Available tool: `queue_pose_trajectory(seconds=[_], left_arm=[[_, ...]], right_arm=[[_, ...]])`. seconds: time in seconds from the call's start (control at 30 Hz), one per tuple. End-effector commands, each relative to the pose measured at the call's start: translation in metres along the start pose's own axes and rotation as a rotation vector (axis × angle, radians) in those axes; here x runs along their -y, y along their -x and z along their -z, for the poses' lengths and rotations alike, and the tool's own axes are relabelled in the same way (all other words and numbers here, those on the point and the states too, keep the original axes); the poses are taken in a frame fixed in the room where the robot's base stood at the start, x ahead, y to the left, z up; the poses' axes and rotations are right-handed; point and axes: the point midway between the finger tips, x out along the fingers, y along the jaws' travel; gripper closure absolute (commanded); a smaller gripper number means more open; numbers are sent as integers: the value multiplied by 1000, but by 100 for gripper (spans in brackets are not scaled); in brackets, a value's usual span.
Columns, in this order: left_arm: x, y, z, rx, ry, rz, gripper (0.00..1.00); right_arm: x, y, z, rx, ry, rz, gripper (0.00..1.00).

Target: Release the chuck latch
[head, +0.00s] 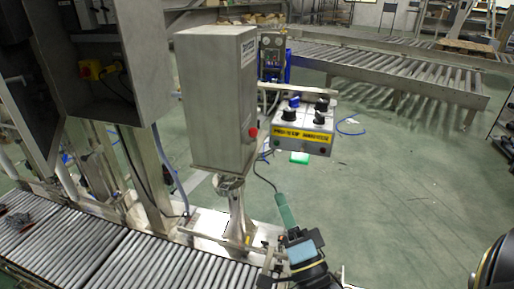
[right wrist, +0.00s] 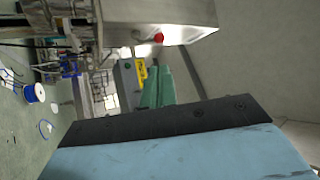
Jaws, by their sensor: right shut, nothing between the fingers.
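My right gripper (head: 282,198) comes in from the bottom of the head view, with a light blue body and green fingers pointing up and away. The fingers are shut and hold nothing. In the right wrist view the light blue and black gripper body fills the front, with the green fingers (right wrist: 160,80) beyond it. I cannot pick out the chuck latch for certain. A metal post with a collar (head: 231,186) stands under a grey cabinet (head: 218,95), left of my gripper and apart from it. My left gripper is not in view.
A red button (head: 253,132) is on the cabinet's side. A control box with knobs and a yellow label (head: 303,135) stands beyond my gripper. A thin cable hangs near the fingers. A roller conveyor (head: 150,262) runs along the lower left. The green floor at right is open.

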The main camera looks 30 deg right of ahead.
Motion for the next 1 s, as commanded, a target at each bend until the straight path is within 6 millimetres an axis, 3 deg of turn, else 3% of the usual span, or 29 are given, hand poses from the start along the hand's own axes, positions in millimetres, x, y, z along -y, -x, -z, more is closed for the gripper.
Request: queue_pose_trajectory(seconds=[0.17, 0.33, 0.8, 1.0], left_arm=[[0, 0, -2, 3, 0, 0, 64], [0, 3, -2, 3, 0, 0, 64], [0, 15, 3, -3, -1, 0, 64], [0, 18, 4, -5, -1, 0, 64]], right_arm=[[0, -1, 0, 1, 1, -1, 100], [0, -15, 0, 0, 2, 1, 100], [1, -107, 0, 0, 2, 1, 100], [0, -132, -1, 2, 3, -1, 100]])
